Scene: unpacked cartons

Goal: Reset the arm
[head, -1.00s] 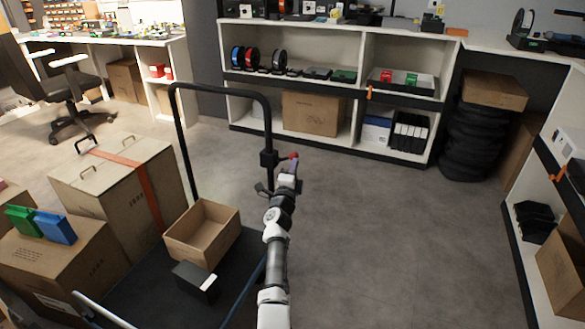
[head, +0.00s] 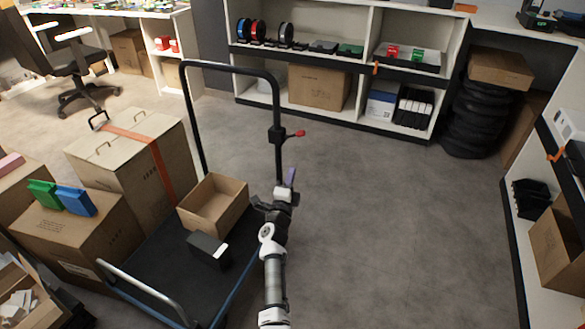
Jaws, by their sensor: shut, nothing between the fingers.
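My arm reaches up from the bottom middle of the head view, out in front of the cart's right side. My gripper (head: 260,203) is at its far end, small and dark, with its fingers toward the left. It is shut and holds nothing. In the picture it lies just right of an open empty carton (head: 214,205) on the cart and below the cart's black handle. I cannot tell how far it is from either.
The dark platform cart (head: 160,262) also carries a black box (head: 209,250). Closed cartons (head: 135,165) stand to its left, one with green and blue items on top. A white shelf unit (head: 335,110) lines the back. The grey floor right of my arm is clear.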

